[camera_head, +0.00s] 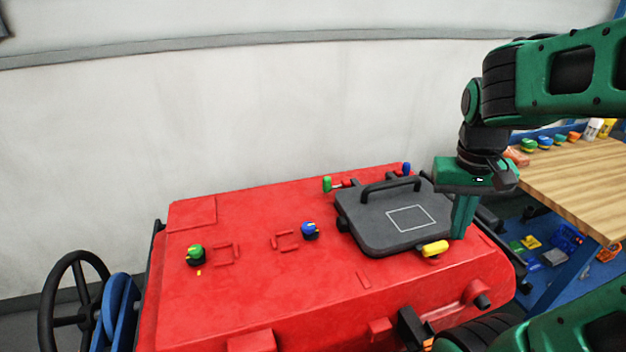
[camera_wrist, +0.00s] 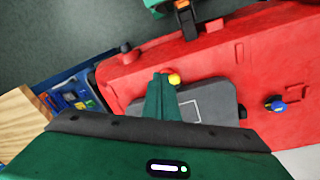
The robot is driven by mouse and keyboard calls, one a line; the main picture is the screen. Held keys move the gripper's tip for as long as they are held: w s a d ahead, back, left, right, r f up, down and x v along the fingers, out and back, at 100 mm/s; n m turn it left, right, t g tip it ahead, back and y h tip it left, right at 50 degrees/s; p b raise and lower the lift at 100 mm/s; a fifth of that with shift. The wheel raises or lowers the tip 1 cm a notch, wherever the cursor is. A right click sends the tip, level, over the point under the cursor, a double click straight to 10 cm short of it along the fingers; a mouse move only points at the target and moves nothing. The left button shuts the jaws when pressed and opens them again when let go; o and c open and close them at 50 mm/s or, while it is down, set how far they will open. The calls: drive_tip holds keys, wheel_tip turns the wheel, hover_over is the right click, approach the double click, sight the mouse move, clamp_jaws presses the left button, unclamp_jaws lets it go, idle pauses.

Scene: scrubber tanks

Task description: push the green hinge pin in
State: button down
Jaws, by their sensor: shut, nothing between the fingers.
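The green hinge pin (camera_head: 327,184) shows at the back left corner of the dark grey lid (camera_head: 375,238), on the red machine top. It stands out to the left of a red hinge block and looks partly drawn out. A blue pin (camera_head: 406,168) shows at the lid's back right. My gripper (camera_head: 461,236) is shut and empty, pointing down by the lid's right front side, well right of the green pin. In the wrist view the shut fingers (camera_wrist: 160,80) are beside the yellow latch (camera_wrist: 174,79). The green pin is not visible there.
The lid has a raised black handle (camera_head: 390,184). The yellow latch (camera_head: 435,248) is at its front edge. A green-topped knob (camera_head: 195,255) and a blue-topped knob (camera_head: 310,231) stand on the red top. A wooden bench (camera_head: 570,180) is at the right. The red top's left back is clear.

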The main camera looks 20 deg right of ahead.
drive_tip(key=w+a+r+n+t+h, duration=0.15)
drive_tip(key=w+a, duration=0.25)
drive_tip(key=w, duration=0.6)
drive_tip(key=w+a+n+h, duration=0.1)
drive_tip(key=w+a+h, duration=0.15)
drive_tip(key=w, duration=0.65)
drive_tip(key=w+a+f+n+t, duration=0.1)
drive_tip(key=w+a+t, duration=0.1)
drive_tip(key=w+a, duration=0.6)
drive_tip(key=w+a+f+n+t, duration=0.1)
drive_tip(key=w+a, duration=0.3)
drive_tip(key=a, duration=0.8)
drive_tip(key=shift+h, duration=0.3)
drive_tip(key=x, duration=0.8)
drive_tip(key=shift+w+d+f, duration=0.2)
drive_tip(key=shift+w+d, duration=0.05)
drive_tip(key=shift+w, duration=0.05)
drive_tip(key=shift+d+f, duration=0.15)
drive_tip(key=shift+d, duration=1)
drive_tip(key=shift+w+d, duration=0.1)
drive_tip(key=shift+d, duration=0.8)
